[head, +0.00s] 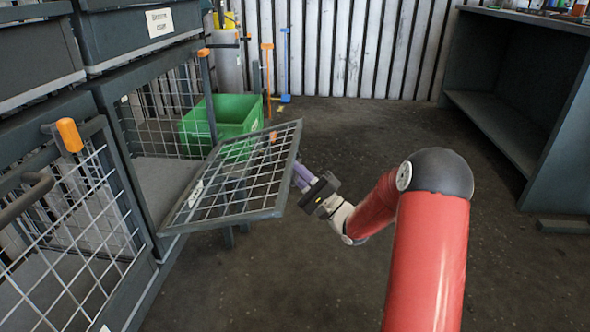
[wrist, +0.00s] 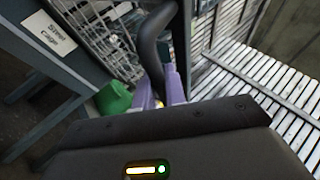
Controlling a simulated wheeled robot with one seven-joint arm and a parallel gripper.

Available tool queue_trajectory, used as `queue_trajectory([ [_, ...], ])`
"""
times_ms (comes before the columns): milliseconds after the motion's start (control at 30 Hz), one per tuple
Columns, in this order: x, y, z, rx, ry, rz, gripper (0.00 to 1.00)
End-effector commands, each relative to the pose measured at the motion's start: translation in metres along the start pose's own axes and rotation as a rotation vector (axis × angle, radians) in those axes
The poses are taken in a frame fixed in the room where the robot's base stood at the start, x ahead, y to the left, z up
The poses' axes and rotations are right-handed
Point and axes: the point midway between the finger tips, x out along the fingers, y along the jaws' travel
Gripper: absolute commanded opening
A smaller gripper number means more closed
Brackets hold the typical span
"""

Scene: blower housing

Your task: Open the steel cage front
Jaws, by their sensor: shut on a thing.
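The steel cage front (head: 222,222) is a dark-framed wire mesh panel. In the head view it is tilted down and outward from its cage (head: 170,185), whose opening shows behind it. My gripper (head: 301,178), with purple fingers, is at the panel's outer right edge. In the wrist view the fingers (wrist: 168,88) are shut on a dark curved handle (wrist: 151,45). A white label reading "Steel cage" (wrist: 48,32) also shows there. In the head view the handle is mostly hidden behind the panel edge and the gripper.
Another mesh front (head: 75,225) with an orange latch (head: 69,135) stands closed at the left. A green bin (head: 222,117) and tools with long handles (head: 267,75) are behind the panel. A dark shelf unit (head: 490,125) stands at the right. The floor between is clear.

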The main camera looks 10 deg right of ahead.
Motion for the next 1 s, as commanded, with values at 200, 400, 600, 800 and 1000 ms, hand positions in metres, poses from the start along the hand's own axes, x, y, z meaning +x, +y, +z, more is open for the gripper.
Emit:
queue_trajectory([
  [200, 0.0, -0.002, -0.002, -0.004, 0.003, -0.004, 0.0],
  [400, 0.0, -0.002, -0.001, -0.004, 0.003, -0.003, 0.31],
  [600, 0.0, -0.002, -0.001, -0.003, 0.002, -0.003, 0.34],
  [800, -0.012, -0.002, -0.002, -0.002, 0.005, -0.001, 0.34],
  [1000, -0.047, -0.002, -0.002, -0.002, 0.007, -0.003, 0.34],
])
